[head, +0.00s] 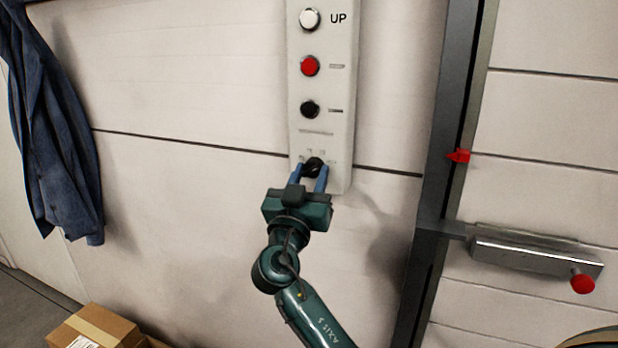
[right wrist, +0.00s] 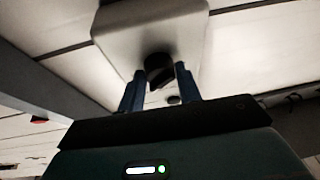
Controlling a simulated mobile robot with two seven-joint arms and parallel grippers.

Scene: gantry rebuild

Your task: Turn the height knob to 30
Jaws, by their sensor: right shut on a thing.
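The black height knob (head: 314,167) is at the bottom of a pale control panel (head: 340,110) on the wall. My right gripper (head: 310,176) has its blue fingers on either side of the knob and is shut on it. In the right wrist view the knob (right wrist: 159,70) shows between the fingertips of the right gripper (right wrist: 159,80). The scale marks around the knob are too small to read, and the fingers partly cover them. My left gripper is not in view.
Above the knob the panel has a white UP button (head: 309,19), a red button (head: 309,66) and a black button (head: 309,109). A dark vertical post (head: 438,160) with a red pointer (head: 458,156) stands to the right. A cardboard box (head: 95,328) sits lower left, below a blue jacket (head: 55,130).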

